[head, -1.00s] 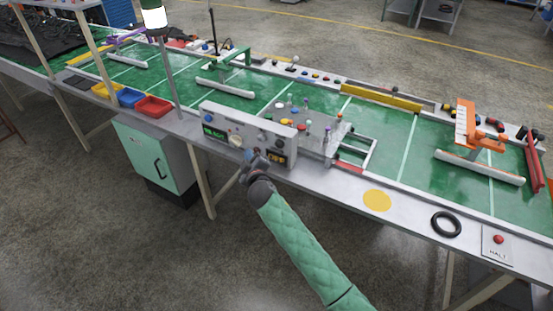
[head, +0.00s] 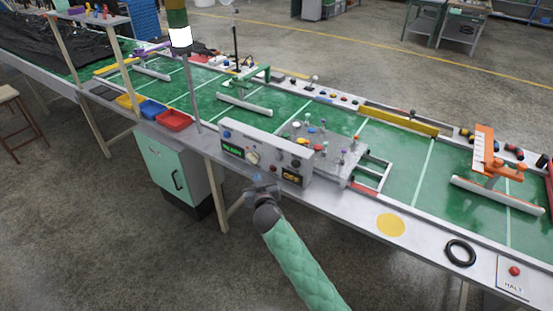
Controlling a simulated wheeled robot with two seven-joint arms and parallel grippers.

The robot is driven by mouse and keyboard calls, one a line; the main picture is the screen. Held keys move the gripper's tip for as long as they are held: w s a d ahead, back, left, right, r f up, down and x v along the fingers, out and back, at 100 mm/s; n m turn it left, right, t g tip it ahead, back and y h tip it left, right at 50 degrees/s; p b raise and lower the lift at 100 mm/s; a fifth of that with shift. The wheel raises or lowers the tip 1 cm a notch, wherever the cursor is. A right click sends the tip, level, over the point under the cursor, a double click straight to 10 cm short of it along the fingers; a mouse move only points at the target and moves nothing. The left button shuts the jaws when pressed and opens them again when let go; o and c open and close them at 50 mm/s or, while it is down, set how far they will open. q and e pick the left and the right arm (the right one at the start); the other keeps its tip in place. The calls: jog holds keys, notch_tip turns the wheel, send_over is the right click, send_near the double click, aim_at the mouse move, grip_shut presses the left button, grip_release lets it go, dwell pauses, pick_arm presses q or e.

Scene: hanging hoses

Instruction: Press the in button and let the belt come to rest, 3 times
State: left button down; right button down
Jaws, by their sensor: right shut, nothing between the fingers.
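The control box (head: 235,131) stands on the near edge of the belt table. Its front face carries a blue button (head: 227,134), a lit green display (head: 231,149), a pale knob (head: 252,157), dark buttons and an amber display (head: 291,177) that seems to read OFF. I cannot read which button is the in button. The green belt (head: 404,160) with white cross lines runs behind the box. My right gripper (head: 258,179) is shut and empty, just in front of and below the knob, apparently clear of the face. My left gripper is out of view.
A plate with several coloured knobs (head: 347,165) adjoins the box. A lamp post (head: 190,95) and coloured bins (head: 173,121) stand left.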

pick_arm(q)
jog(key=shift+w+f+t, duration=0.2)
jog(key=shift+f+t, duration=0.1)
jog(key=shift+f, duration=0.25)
pick_arm(e)
jog(key=m, duration=0.8)
jog(key=shift+d+f+m, duration=0.1)
jog(key=shift+m, duration=0.2)
